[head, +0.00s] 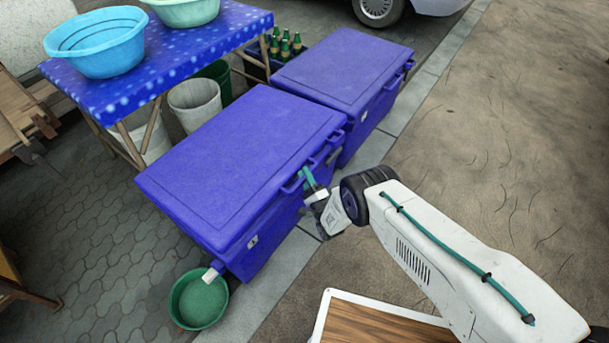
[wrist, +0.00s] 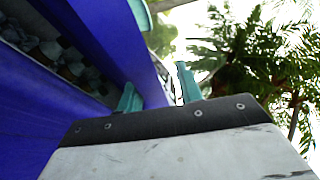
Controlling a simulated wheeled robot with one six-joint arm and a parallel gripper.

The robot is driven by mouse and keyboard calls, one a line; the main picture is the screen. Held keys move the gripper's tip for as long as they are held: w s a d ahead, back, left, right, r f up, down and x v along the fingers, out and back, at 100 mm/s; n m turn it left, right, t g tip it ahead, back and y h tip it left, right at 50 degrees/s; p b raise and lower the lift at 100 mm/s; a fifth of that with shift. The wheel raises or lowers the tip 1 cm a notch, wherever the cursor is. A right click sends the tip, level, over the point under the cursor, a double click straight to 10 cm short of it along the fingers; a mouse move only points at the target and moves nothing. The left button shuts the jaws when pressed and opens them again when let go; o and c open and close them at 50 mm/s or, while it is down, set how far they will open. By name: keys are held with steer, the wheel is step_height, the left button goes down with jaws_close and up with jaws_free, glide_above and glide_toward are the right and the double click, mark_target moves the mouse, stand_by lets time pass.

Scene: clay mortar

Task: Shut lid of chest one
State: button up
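Two blue chests stand in a row. The near chest (head: 240,165) has its lid down over its body in the head view; whether a narrow gap remains is hard to tell. The far chest (head: 345,70) also looks shut. No label shows which is chest one. My gripper (head: 309,184) is at the near chest's front side, close to the lid handle (head: 292,184). In the wrist view its two teal fingers (wrist: 160,90) stand apart, with a blue edge behind them. A dark strip with unclear items shows between blue surfaces there. Contact with the handle cannot be told.
A blue-clothed table (head: 170,68) with basins (head: 97,45) stands behind the near chest. A green basin (head: 198,300) lies on the ground at its left end. A bottle crate (head: 262,68) is behind the far chest. The pavement (head: 500,120) at right is open.

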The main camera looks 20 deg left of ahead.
steer(key=shift+s+a, duration=0.25)
steer(key=shift+a, duration=0.1)
steer(key=shift+s+d+f, duration=0.1)
steer(key=shift+d, duration=0.05)
steer(key=v, duration=0.7)
steer(key=shift+d, duration=0.45)
